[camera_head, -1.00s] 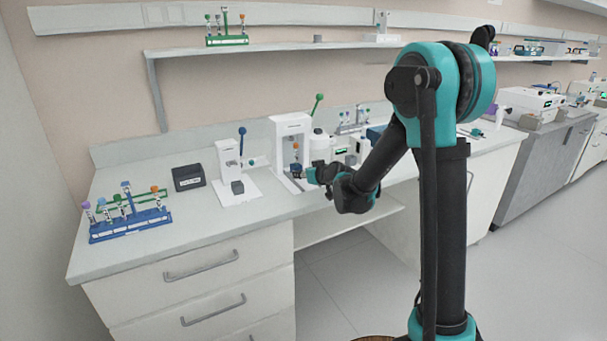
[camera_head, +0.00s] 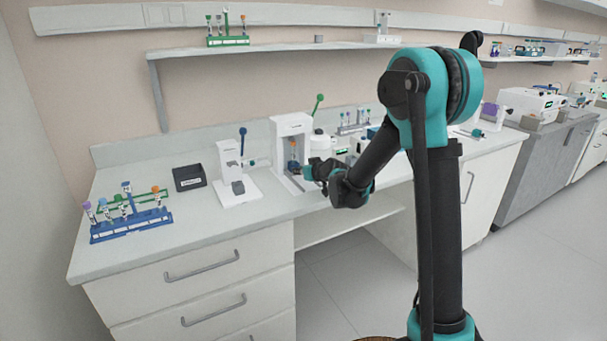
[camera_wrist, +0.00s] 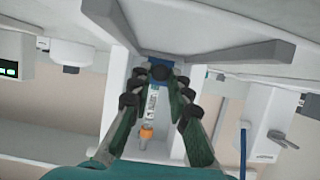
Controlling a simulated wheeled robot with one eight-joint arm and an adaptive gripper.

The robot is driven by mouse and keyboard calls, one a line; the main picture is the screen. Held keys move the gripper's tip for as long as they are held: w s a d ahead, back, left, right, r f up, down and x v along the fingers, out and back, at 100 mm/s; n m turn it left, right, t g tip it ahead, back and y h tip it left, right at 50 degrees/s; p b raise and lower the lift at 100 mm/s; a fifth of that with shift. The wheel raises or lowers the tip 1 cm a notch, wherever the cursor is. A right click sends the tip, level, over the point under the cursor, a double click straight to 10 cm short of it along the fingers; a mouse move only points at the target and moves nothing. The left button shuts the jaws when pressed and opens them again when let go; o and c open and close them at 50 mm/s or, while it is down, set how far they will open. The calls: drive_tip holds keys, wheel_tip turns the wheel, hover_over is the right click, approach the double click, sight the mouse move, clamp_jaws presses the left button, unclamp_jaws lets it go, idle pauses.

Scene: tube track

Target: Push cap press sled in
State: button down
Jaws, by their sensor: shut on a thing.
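The white cap press (camera_head: 290,126) with a green-knobbed lever stands on the bench. Its blue sled (camera_head: 292,166) sits low in the press opening and also shows in the wrist view (camera_wrist: 158,62). A labelled tube (camera_wrist: 153,103) with an orange cap (camera_wrist: 146,132) stands in the sled; the wrist picture is upside down. My gripper (camera_head: 308,171) is at the front of the press. In the wrist view its fingers (camera_wrist: 160,76) are closed around the sled's dark front knob. The sled's far side is hidden.
A smaller white device (camera_head: 229,160) with a blue lever stands left of the press, and a dark box (camera_head: 188,177) stands farther left. A blue tube rack (camera_head: 130,226) is at the bench's left front. White equipment stands close on the right.

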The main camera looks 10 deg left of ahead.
drive_tip(key=shift+w+a+r, duration=0.1)
drive_tip(key=shift+w+a, duration=0.3)
drive_tip(key=shift+w, duration=0.25)
drive_tip(key=c, duration=1.4)
unclamp_jaws()
drive_tip(key=v, duration=1.2)
drive_tip(key=s+d+f+m+g+h, duration=0.2)
drive_tip(key=s+d+f, duration=0.3)
drive_tip(key=s+d, duration=0.3)
drive_tip(key=s+d+f+m+g+h, duration=0.2)
drive_tip(key=s+d+f, duration=0.3)
drive_tip(key=s, duration=0.8)
drive_tip(key=s+d+f+m+g+h, duration=0.2)
drive_tip(key=s+d+f, duration=0.4)
drive_tip(key=s+d, duration=0.5)
drive_tip(key=shift+s+d+m+g+h, duration=0.1)
drive_tip(key=shift+d+m+g+h, duration=0.35)
drive_tip(key=shift+h, duration=0.25)
